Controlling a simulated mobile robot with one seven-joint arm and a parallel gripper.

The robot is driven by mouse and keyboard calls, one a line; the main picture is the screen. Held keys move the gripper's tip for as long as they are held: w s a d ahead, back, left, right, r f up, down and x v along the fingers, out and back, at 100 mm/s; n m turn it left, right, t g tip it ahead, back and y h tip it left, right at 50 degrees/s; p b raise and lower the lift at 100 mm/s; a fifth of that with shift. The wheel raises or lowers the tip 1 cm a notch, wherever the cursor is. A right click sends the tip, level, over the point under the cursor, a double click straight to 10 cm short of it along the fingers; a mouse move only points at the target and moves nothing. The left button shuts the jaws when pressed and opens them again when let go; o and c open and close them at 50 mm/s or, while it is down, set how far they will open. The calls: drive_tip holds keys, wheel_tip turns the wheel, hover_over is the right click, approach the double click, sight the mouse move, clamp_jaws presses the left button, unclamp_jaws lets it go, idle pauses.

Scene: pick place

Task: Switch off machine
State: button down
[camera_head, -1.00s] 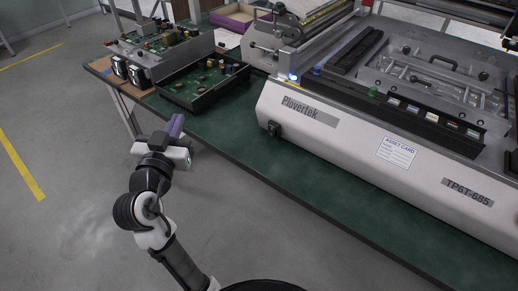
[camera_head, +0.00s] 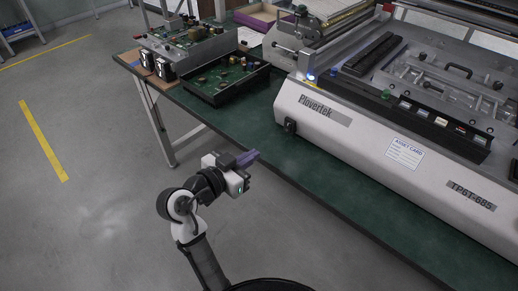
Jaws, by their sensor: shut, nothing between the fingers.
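The machine (camera_head: 345,130) is a large light-grey unit marked "Plovertek" and "TP6T-685", standing on the green bench top at the right. A small black switch (camera_head: 290,126) sits on the left end of its front face. A lit blue-white light (camera_head: 311,78) shows on its top left corner, with a blue button (camera_head: 333,72) and a green button (camera_head: 386,95) near it. My gripper (camera_head: 254,156) has purple fingers that are shut and empty. It is near the bench's front edge, to the left of and below the black switch, apart from the machine.
The green bench (camera_head: 268,128) has a bare strip in front of the machine. A black tray with a circuit board (camera_head: 222,80) and a grey rack of boards (camera_head: 185,45) stand at its left end.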

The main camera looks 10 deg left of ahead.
sight(280, 147)
drive_tip(key=p+x, duration=0.2)
drive_tip(key=x, duration=0.9)
drive_tip(key=shift+w+d+p, duration=0.25)
drive_tip(key=shift+w+p, duration=0.05)
drive_tip(key=shift+w+d+f, duration=0.15)
drive_tip(key=shift+w, duration=0.05)
drive_tip(key=f+b, duration=0.1)
drive_tip(key=b, duration=0.1)
drive_tip(key=shift+w+d+b, duration=0.1)
drive_tip(key=shift+w+b, duration=0.05)
drive_tip(key=shift+b, duration=0.15)
drive_tip(key=shift+r+p, duration=0.35)
drive_tip(key=shift+r, duration=0.1)
drive_tip(key=shift+f, duration=0.15)
